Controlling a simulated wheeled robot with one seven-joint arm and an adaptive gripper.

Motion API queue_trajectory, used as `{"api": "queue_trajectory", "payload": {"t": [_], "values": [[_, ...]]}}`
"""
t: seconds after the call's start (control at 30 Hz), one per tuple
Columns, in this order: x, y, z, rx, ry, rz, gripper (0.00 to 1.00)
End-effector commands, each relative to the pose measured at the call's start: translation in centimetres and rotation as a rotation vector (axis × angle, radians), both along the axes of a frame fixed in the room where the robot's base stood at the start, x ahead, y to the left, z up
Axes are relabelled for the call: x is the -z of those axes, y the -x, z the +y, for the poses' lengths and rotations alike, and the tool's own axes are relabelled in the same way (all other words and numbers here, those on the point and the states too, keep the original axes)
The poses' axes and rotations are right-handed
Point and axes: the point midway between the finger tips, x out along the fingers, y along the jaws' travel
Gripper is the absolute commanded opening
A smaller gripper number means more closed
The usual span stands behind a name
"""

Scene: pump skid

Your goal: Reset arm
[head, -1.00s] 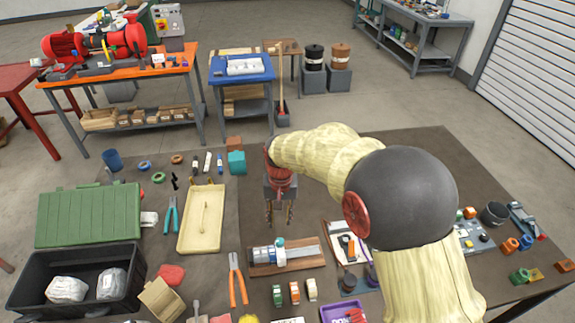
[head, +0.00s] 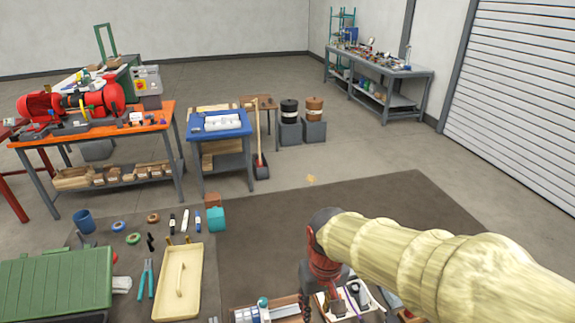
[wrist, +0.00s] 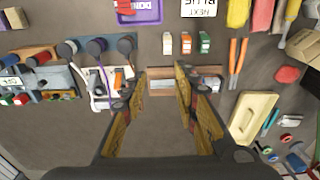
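My gripper (head: 326,296) hangs from my arm over the brown mat, at the bottom middle of the head view. In the wrist view its two fingers (wrist: 160,85) stand apart with nothing held between them. Beyond the gap lies a wooden board with a silver cylindrical device (wrist: 161,86), below the fingers. The same device (head: 262,311) is cut off by the bottom edge of the head view. My padded arm reaches in from the right and hides part of the mat.
A cream tray (head: 178,290), green case (head: 58,285) and teal block (head: 217,219) lie left of my gripper. A white tray (wrist: 101,90) is beside it. The far mat (head: 410,205) is bare. An orange bench (head: 120,131) and blue table (head: 222,124) stand behind.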

Motion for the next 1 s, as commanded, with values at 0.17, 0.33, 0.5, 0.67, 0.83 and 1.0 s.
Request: {"api": "queue_trajectory", "payload": {"t": [0.17,0.33,0.5,0.67,0.83,1.0], "values": [[-2.5,3.5,-3.6,0.035,-0.015,-0.078,0.30],[-4.1,6.6,-6.5,0.081,-0.026,-0.157,0.30],[-5.5,9.3,-8.9,0.143,-0.037,-0.248,0.30],[-7.2,10.8,-10.6,0.199,-0.045,-0.342,0.30],[-9.1,11.2,-11.8,0.241,-0.047,-0.416,0.30],[-9.2,11.2,-12.2,0.259,-0.045,-0.425,0.30]]}}
